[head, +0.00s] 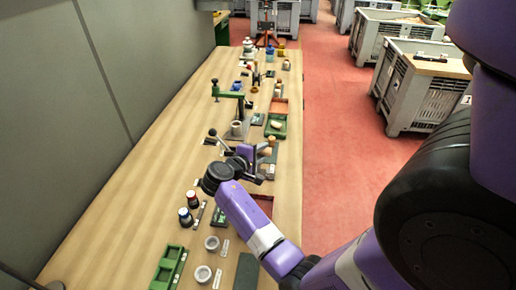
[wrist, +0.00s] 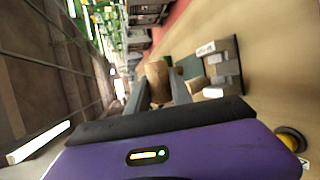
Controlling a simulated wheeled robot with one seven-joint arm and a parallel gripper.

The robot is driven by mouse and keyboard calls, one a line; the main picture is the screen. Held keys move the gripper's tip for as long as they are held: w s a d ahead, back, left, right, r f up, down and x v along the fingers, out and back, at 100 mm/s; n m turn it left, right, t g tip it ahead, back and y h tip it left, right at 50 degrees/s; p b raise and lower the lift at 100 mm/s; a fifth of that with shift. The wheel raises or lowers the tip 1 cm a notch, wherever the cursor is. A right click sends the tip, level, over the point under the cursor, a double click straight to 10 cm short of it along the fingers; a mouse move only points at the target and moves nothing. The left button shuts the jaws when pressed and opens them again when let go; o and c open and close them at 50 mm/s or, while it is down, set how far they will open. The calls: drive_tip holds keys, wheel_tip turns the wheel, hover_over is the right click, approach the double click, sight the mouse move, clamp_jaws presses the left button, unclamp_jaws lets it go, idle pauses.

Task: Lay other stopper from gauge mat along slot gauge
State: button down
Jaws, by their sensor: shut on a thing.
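A tan cork stopper (wrist: 157,72) stands out between the fingers of my gripper (wrist: 158,92) in the wrist view. My gripper is shut on it. In the head view my gripper (head: 262,155) is over the middle of the bench, partly hidden by my own wrist, with cork-coloured pieces just beside it. A grey stepped block (wrist: 226,66) with a white label, possibly the slot gauge, is right of the fingers in the wrist view. A dark green surface (wrist: 190,67), possibly the gauge mat, shows behind the fingers. I cannot tell whether the stopper touches anything.
The long wooden bench (head: 135,190) is clear along its left side. A green tray (head: 285,132) and a green lever press (head: 238,97) stand beyond my gripper. Two small jars (head: 186,217), white cups (head: 212,243) and a green rack (head: 166,270) are nearer.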

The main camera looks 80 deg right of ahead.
drive_tip(key=shift+f+b, duration=2.6)
drive_tip(key=shift+f, duration=0.3)
drive_tip(key=shift+a, duration=0.15)
drive_tip(key=shift+f, duration=0.4)
drive_tip(key=c, duration=1.1)
unclamp_jaws()
drive_tip(key=shift+o, duration=0.2)
drive_tip(key=shift+b+v, duration=0.6)
drive_tip(key=shift+v, duration=3.3)
